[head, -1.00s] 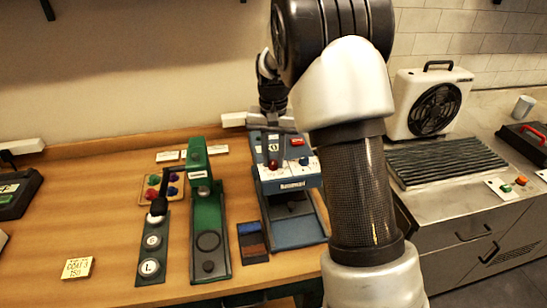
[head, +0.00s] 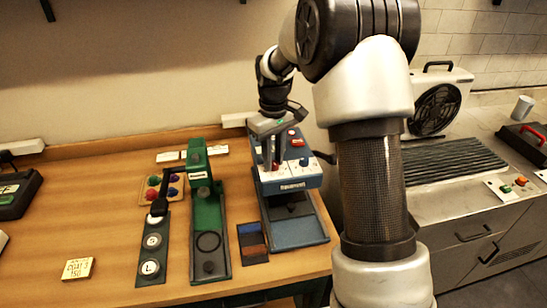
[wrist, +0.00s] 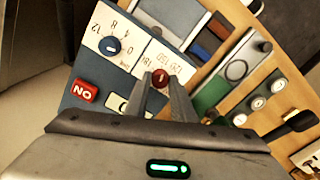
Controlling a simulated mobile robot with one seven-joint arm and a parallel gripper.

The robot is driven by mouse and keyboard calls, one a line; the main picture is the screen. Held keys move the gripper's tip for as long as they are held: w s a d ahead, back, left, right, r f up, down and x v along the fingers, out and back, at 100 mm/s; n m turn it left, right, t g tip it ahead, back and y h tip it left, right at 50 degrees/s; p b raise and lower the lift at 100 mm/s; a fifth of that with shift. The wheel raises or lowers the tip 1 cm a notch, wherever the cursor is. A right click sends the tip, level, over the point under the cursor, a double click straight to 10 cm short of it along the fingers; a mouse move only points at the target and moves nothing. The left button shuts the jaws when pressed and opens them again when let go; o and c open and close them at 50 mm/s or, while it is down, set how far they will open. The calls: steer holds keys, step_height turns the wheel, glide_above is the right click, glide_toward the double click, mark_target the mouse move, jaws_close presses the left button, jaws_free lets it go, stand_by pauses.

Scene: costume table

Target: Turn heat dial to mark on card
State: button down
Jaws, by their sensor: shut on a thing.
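The heat dial (wrist: 160,78) is a small red knob on the white scale of the blue press (head: 296,238). Its scale reads 120, 150 and 180 in the wrist view; I cannot tell exactly where the knob points. My gripper (wrist: 161,88) is shut on the dial, one finger on each side. In the head view my gripper (head: 271,160) reaches down over the press top and partly hides the dial. The yellow card (head: 78,268) lies at the table's left front and appears to read "COAT 3 150".
A blue time dial (wrist: 110,46) and a red ON switch (wrist: 84,91) sit close to my gripper. A green press (head: 208,230) stands left of the blue one, with a strip of round dies (head: 153,245) beside it. A fan (head: 437,100) stands on the right counter.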

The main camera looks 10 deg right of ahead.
mark_target(274, 163)
steer(key=shift+n, duration=0.6)
steer(key=shift+r, duration=0.1)
steer(key=c, duration=1.5)
jaws_free()
step_height(274, 163, up, 17)
steer(key=shift+r, duration=0.15)
steer(key=shift+s+r, duration=0.1)
steer(key=s+r+m+t, duration=0.2)
steer(key=s, duration=0.8)
steer(key=s+r+m+t, duration=0.2)
steer(key=s, duration=0.8)
steer(key=s+f+m, duration=0.1)
steer(key=s, duration=0.1)
steer(key=s+f+t, duration=0.1)
steer(key=s+f, duration=0.1)
steer(key=s, duration=0.1)
steer(key=s+f+m, duration=0.1)
steer(key=s+f, duration=0.1)
steer(key=s, duration=0.1)
steer(key=shift+s+d+m+t, duration=0.1)
steer(key=shift+s+m+t, duration=0.05)
steer(key=shift+m+t, duration=0.15)
